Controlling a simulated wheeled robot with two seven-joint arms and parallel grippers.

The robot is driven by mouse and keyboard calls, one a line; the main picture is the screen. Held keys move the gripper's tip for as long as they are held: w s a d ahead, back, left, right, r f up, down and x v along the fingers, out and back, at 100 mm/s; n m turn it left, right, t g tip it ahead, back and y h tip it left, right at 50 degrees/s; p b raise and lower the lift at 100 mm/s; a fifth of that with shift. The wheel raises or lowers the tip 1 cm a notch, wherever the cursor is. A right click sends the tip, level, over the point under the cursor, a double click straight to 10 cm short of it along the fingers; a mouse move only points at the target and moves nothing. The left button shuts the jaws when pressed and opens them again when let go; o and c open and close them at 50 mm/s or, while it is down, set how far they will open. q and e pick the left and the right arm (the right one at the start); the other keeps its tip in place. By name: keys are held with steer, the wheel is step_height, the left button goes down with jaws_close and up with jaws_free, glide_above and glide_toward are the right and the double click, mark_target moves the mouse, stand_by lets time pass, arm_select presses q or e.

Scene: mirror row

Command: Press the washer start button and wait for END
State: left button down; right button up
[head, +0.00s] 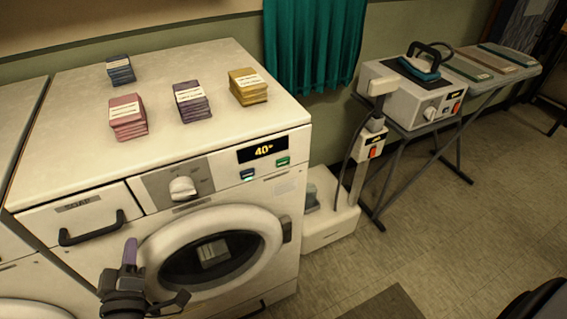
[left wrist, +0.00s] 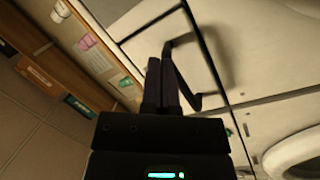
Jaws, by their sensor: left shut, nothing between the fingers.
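The white washer (head: 230,85) stands at the left with its display (head: 262,151) reading 40°. Below the display are a small blue-lit button (head: 247,175) and a green button (head: 283,161); which is start I cannot read. The dial (head: 183,188) is left of them. The round door (head: 270,238) is closed, with a pale item behind its glass. My left gripper (head: 130,248) is shut and empty, low in front of the washer, left of the door and apart from the buttons. Its closed fingers show in the left wrist view (left wrist: 161,82). My right gripper is not in view.
Stacks of blue (head: 120,70), pink (head: 128,117), purple (head: 192,102) and yellow (head: 248,87) cloths lie on top. The soap drawer handle (head: 90,229) juts out near my gripper. An iron (head: 420,64) and ironing board (head: 495,66) stand right.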

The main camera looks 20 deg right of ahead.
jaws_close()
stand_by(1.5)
